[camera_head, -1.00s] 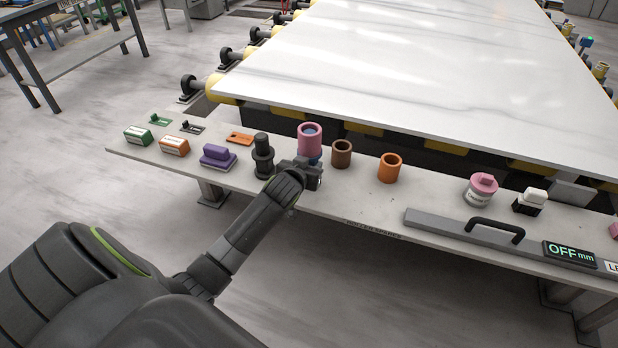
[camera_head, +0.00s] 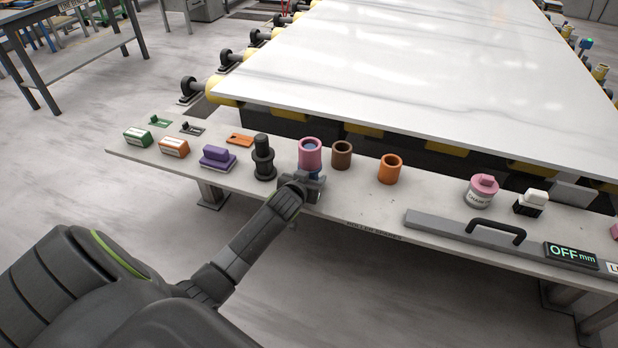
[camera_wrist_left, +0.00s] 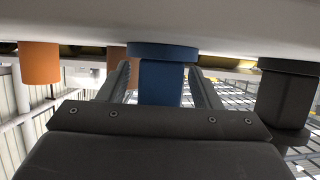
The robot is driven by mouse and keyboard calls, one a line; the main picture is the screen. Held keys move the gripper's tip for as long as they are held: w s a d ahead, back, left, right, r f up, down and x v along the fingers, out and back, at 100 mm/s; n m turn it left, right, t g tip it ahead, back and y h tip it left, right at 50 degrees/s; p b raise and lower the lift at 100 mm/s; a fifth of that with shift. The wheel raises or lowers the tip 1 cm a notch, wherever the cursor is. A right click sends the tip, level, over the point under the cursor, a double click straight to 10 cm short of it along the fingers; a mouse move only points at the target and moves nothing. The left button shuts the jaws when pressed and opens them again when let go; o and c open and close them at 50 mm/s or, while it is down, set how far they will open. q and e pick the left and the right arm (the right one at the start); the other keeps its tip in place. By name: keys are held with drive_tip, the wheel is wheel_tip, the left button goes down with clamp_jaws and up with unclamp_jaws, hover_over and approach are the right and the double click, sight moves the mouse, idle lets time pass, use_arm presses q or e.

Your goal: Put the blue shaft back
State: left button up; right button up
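The blue shaft (camera_head: 309,147) stands upright on the grey bench, with the pink sleeve (camera_head: 301,158) around its upper part. Its top shows inside the sleeve's mouth, and a little blue shows below. In the left wrist view, which looks upside down, the blue shaft (camera_wrist_left: 161,82) shows its wide flange at the bench surface. My left gripper (camera_head: 316,182) is low at the shaft, on the bench's near side. In the wrist view its fingers (camera_wrist_left: 160,88) stand either side of the shaft, with gaps visible. My right gripper is out of view.
A black shaft (camera_head: 263,160) stands close left; a brown sleeve (camera_head: 342,155) and an orange sleeve (camera_head: 390,169) stand to the right. A purple block (camera_head: 217,158) is farther left. The white slab (camera_head: 430,75) lies behind.

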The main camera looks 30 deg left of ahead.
use_arm(q)
drive_tip(key=shift+r, duration=0.2)
drive_tip(key=v, duration=1.2)
drive_tip(key=shift+p, duration=0.45)
drive_tip(key=shift+f, duration=0.1)
drive_tip(key=s+f+m+g, duration=0.1)
drive_tip(key=s+f+g, duration=0.35)
drive_tip(key=f, duration=0.95)
drive_tip(key=s+f+g, duration=0.1)
drive_tip(key=s+f, duration=0.7)
drive_tip(key=f, duration=0.5)
drive_tip(key=s+d+f+g, duration=0.1)
drive_tip(key=s+f+g, duration=0.1)
drive_tip(key=s+f, duration=0.4)
drive_tip(key=s+d+f+g+h, duration=0.1)
drive_tip(key=s+f, duration=0.5)
drive_tip(key=s, duration=0.8)
drive_tip(key=s+d+f+m+g+h, duration=0.1)
drive_tip(key=s+d+f+g, duration=0.2)
drive_tip(key=s+f, duration=0.3)
drive_tip(key=s, duration=0.4)
drive_tip(key=shift+s, duration=0.3)
